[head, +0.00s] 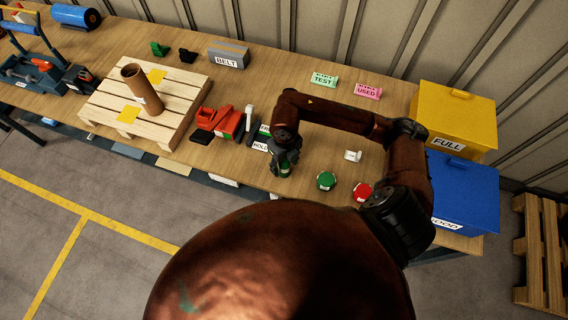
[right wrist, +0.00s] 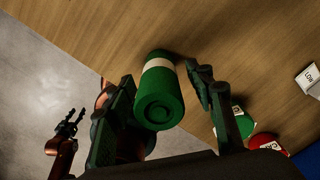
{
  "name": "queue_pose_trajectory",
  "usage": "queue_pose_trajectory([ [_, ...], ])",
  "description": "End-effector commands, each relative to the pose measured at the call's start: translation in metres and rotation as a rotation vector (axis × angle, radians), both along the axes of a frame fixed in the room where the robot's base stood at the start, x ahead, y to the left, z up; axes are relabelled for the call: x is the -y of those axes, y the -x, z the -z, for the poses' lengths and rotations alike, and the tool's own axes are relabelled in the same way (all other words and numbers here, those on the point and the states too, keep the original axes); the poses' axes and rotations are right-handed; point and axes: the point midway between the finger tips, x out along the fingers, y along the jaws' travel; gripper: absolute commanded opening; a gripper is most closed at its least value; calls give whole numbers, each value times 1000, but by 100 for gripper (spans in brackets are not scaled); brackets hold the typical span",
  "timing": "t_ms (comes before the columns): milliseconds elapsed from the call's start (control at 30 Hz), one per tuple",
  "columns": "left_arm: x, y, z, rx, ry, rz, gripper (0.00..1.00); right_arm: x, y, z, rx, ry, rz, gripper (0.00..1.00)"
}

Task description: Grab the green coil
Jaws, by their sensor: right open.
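The green coil (right wrist: 158,92) is a green roll with a white band, lying on the wooden table in the right wrist view. My right gripper (right wrist: 165,105) is open, with one finger on each side of the coil. A gap shows between the coil and the right-hand finger; whether the left-hand finger touches it I cannot tell. In the head view my right gripper (head: 284,163) is low at the table's front edge and mostly hides the coil. My left gripper (right wrist: 72,122) shows small in the right wrist view, its fingers apart and empty, away from the table.
A round green piece (head: 326,180) and a round red piece (head: 362,191) lie to the right of the gripper. A small white piece (head: 352,156) lies behind them. Yellow (head: 458,110) and blue (head: 465,190) bins stand at the right. A pallet (head: 175,105) is at left.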

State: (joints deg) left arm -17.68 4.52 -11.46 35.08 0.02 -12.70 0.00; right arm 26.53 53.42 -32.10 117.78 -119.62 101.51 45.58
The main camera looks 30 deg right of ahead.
Motion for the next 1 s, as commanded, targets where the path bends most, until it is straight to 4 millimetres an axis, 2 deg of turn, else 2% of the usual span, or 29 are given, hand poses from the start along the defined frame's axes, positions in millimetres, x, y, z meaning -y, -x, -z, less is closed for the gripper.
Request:
queue_pose_trajectory([
  [200,1,-22,-5,29,1,5,40,0,0,27,-2,-1,1,49],
  [467,0,-22,-5,29,1,5,40,-1,-1,31,0,-1,-2,49],
  [733,0,-12,-4,16,0,2,40,-1,-1,30,0,0,-2,31],
  [1000,0,-11,-4,15,0,2,40,0,-1,30,0,0,-2,13],
])
